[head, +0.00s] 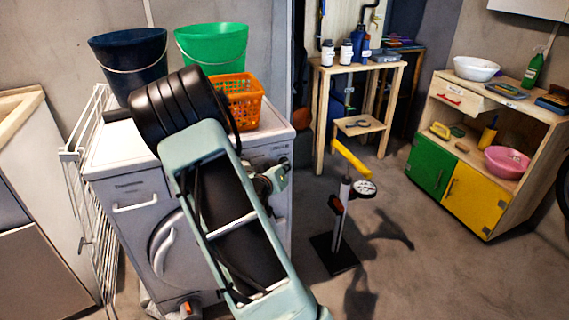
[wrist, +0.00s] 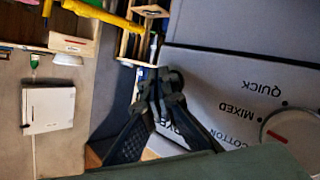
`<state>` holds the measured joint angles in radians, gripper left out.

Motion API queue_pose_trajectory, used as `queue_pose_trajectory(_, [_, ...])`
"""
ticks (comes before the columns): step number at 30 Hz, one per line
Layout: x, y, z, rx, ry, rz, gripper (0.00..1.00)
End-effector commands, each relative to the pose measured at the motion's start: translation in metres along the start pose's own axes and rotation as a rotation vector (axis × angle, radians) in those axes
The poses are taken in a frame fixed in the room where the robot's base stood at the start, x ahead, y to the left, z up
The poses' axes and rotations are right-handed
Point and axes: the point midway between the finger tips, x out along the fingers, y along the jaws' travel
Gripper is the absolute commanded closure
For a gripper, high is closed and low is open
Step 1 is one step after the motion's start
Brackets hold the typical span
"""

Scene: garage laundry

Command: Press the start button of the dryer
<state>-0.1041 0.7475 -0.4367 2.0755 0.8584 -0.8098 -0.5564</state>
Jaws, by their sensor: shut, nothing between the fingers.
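The white dryer (head: 135,205) stands at the left in the head view, with a drawer handle and a round door on its front. My arm crosses in front of much of it. My gripper (head: 273,178) is by the upper right part of its front. In the wrist view my gripper (wrist: 163,78) is shut and empty, in front of the dryer's panel (wrist: 215,85), which appears upside down. The program dial (wrist: 290,128) and the words QUICK, MIXED and COTTON show there. I cannot make out the start button, and cannot tell whether the fingertips touch the panel.
A dark blue bucket (head: 128,65), a green bucket (head: 213,46) and an orange basket (head: 240,100) are on the dryer top. A white drying rack (head: 88,200) leans at its left. A yellow-handled floor pump (head: 342,215) stands on the floor to the right.

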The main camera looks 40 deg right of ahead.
Motion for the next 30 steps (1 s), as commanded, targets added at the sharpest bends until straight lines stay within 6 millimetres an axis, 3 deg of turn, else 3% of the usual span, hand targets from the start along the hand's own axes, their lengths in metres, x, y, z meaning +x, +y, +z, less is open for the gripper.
queue_pose_trajectory(25, [-0.013,0.009,0.009,0.000,0.001,0.000,1.00])
queue_pose_trajectory(30, [-0.023,0.017,0.016,0.000,0.001,0.000,1.00])
